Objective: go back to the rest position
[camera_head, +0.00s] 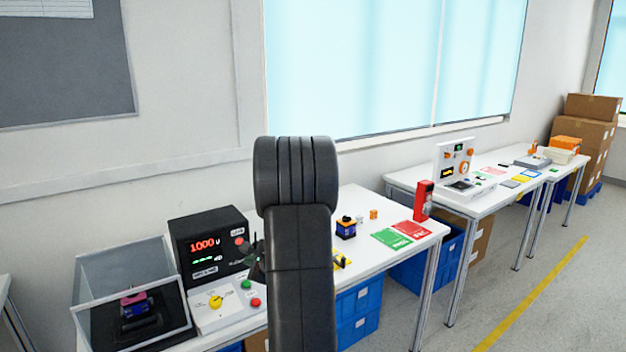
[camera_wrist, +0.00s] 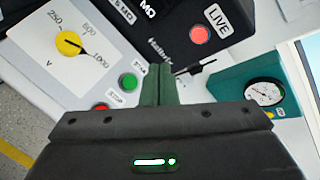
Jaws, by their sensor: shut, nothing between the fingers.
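The yellow rotary switch (camera_head: 215,302) sits on the white sloping panel of the tester, left of my arm in the head view. In the wrist view the yellow knob (camera_wrist: 69,44) is at upper left, with its dark pointer toward the 1000 mark. My gripper (camera_wrist: 158,72) is shut and empty, with its fingers together above the panel beside the green button (camera_wrist: 128,82). It is apart from the yellow knob. In the head view my arm hides part of the table, and the gripper shows only in part beside the tester.
The black tester display (camera_head: 207,246) reads 1000 V. A clear-walled box (camera_head: 140,290) stands at its left. A red button (camera_head: 255,302) is on the panel. A teal block with a round dial (camera_wrist: 262,92) lies to the gripper's right. Green and red cards (camera_head: 392,238) lie further right.

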